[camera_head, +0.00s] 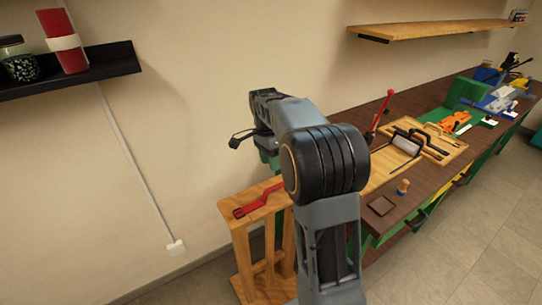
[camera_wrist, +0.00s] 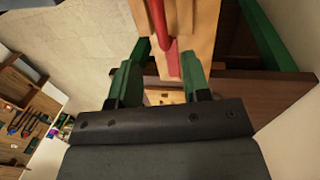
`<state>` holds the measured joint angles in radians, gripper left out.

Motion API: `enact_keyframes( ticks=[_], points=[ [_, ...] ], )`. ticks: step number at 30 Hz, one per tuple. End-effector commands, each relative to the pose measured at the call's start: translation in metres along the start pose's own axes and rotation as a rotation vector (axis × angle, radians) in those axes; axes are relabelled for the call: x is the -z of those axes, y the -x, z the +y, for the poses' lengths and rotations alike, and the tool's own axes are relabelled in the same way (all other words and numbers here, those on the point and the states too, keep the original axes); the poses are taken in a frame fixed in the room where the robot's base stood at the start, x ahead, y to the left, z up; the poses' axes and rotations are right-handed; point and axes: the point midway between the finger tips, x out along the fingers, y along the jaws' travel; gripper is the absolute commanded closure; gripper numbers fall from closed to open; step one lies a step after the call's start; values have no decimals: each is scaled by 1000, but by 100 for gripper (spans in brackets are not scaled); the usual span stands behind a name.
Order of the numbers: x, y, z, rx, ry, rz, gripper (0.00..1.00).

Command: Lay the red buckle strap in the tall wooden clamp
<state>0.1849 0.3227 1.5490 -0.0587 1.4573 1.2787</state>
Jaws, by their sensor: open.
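The tall wooden clamp (camera_head: 243,243) stands on the floor against the wall, left of the bench. The red buckle strap (camera_head: 258,203) lies along its top, with its far end hidden behind my arm. In the wrist view the strap (camera_wrist: 172,57) runs along the pale wood of the clamp (camera_wrist: 205,18). My gripper (camera_wrist: 167,57) is open above the clamp, its green fingers apart on either side of the strap's end. I cannot tell whether they touch it. In the head view my arm mostly hides the gripper.
The brown bench (camera_head: 420,188) is close on the right. A black shelf (camera_head: 100,58) and a wooden shelf (camera_head: 440,31) are on the wall. Floor is clear in front of the bench.

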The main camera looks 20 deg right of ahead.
Motion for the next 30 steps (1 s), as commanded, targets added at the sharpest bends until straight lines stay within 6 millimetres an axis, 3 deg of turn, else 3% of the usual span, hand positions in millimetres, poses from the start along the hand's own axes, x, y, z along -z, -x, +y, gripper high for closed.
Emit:
enact_keyframes(
  ticks=[7, 12, 21, 30],
  points=[
    [-12, 21, 13, 42, 108, 13, 56],
    [-47, 24, 57, 165, 469, 75, 56],
    [-97, -10, 134, 353, 1124, 285, 56],
    [-111, -39, 163, 408, 1404, 418, 56]
  ],
)
